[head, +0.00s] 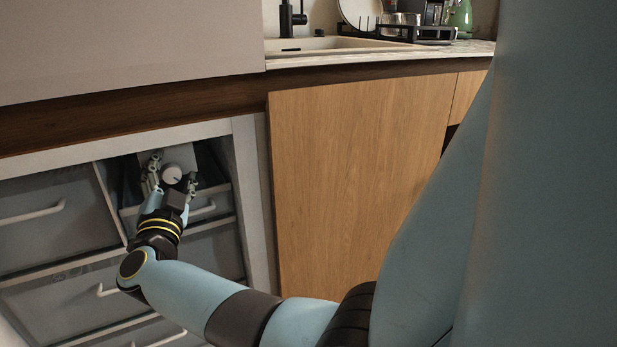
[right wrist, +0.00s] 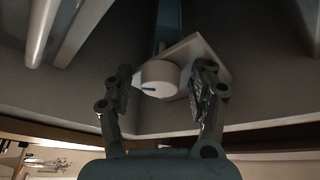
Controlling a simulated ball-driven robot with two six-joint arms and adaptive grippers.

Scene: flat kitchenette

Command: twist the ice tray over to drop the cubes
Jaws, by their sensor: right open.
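A round white knob (head: 172,174) with a dark mark on its face sits on a pale plate (head: 181,154) inside the open freezer compartment. In the right wrist view, the knob (right wrist: 160,79) stands out from the plate (right wrist: 207,56). My right gripper (head: 172,169) is open, with one finger on each side of the knob. In the right wrist view, there are gaps between the fingers (right wrist: 163,76) and the knob. The plate seems to be the front of the ice tray; its cubes are not visible. My left gripper is out of view.
Freezer drawers with pale handles (head: 32,214) lie left of and below the compartment. A wooden cabinet door (head: 350,190) stands to the right. Above it is a counter with a sink (head: 335,43), black tap (head: 290,18) and dish rack. My own arm covers the right side.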

